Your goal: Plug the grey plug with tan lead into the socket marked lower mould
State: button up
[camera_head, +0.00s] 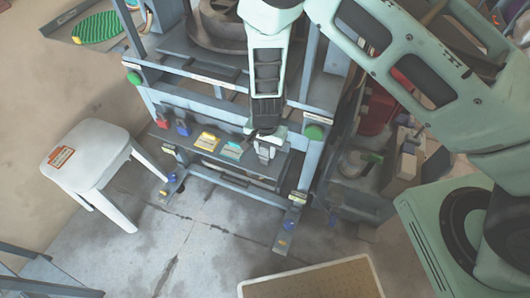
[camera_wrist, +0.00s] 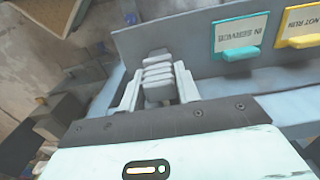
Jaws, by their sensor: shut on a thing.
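My gripper (camera_head: 266,152) hangs at the front rail of the press frame, right of the teal and yellow tags. In the wrist view its two pale fingers (camera_wrist: 158,84) are shut on a grey ribbed plug (camera_wrist: 157,70), which sits between them. The plug is close to a blue-grey panel edge; whether it touches cannot be told. The tan lead cannot be made out in either view. No socket marked lower mould can be picked out; the small labels on the frame are too small to read, and my gripper hides part of the rail.
Green knobs (camera_head: 314,131) mark the frame's corners. A white stool (camera_head: 90,150) stands left, a tan-topped tray (camera_head: 310,284) in front. Clutter crowds the right; floor between is clear.

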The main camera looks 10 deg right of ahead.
jog(key=shift+r, duration=0.1)
dwell(0.4)
jog(key=shift+r+p, duration=2.85)
jog(key=shift+r, duration=0.35)
